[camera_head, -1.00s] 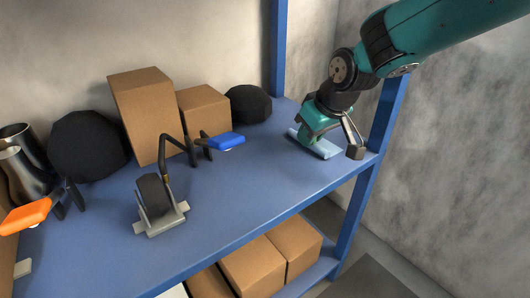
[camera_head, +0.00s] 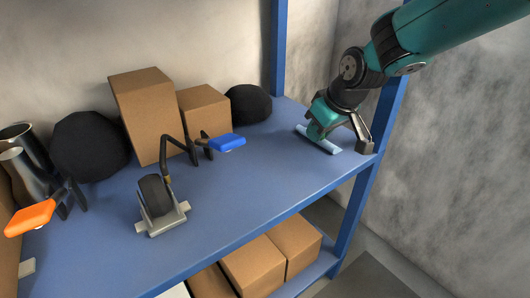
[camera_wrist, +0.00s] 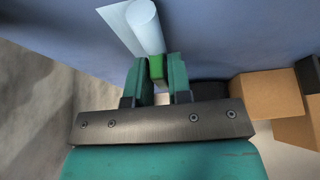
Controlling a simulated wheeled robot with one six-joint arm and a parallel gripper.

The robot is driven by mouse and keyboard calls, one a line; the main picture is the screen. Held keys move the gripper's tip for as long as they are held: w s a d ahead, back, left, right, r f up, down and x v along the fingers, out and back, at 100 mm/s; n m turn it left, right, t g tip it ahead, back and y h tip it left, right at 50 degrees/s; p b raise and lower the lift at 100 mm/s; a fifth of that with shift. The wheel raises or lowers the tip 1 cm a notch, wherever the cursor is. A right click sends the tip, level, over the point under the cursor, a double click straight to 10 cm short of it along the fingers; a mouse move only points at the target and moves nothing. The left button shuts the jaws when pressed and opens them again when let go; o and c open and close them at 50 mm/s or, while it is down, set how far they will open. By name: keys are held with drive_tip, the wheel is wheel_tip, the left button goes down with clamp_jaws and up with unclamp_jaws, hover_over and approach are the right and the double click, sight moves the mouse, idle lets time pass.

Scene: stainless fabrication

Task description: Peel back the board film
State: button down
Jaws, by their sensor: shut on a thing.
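The pale blue film (camera_head: 328,145) lies at the right end of the blue shelf, near its corner post. In the wrist view part of it is curled into a roll (camera_wrist: 147,28), with a flat pale sheet (camera_wrist: 117,20) beside the roll. My gripper (camera_head: 316,132) is low over the film. In the wrist view my gripper (camera_wrist: 156,75) is shut on a small green tab (camera_wrist: 156,67) at the near end of the roll. The board under the film cannot be told apart, and my gripper hides part of the film in the head view.
The blue shelf (camera_head: 245,185) has free room left of the film. Cartons (camera_head: 143,112), dark round objects (camera_head: 88,147), a blue-handled item (camera_head: 226,143), a caster-like wheel (camera_head: 155,195) and an orange-handled item (camera_head: 30,217) stand further left. A post (camera_head: 390,110) rises close behind my gripper.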

drive_tip(key=shift+w+d+p, duration=0.3)
drive_tip(key=shift+w+d, duration=0.25)
drive_tip(key=shift+d, duration=0.3)
idle(0.3)
drive_tip(key=shift+w+d, duration=0.2)
drive_tip(key=shift+d, duration=0.2)
drive_tip(key=c, duration=1)
unclamp_jaws()
wheel_tip(320, 180, up, 7)
drive_tip(key=p, duration=0.7)
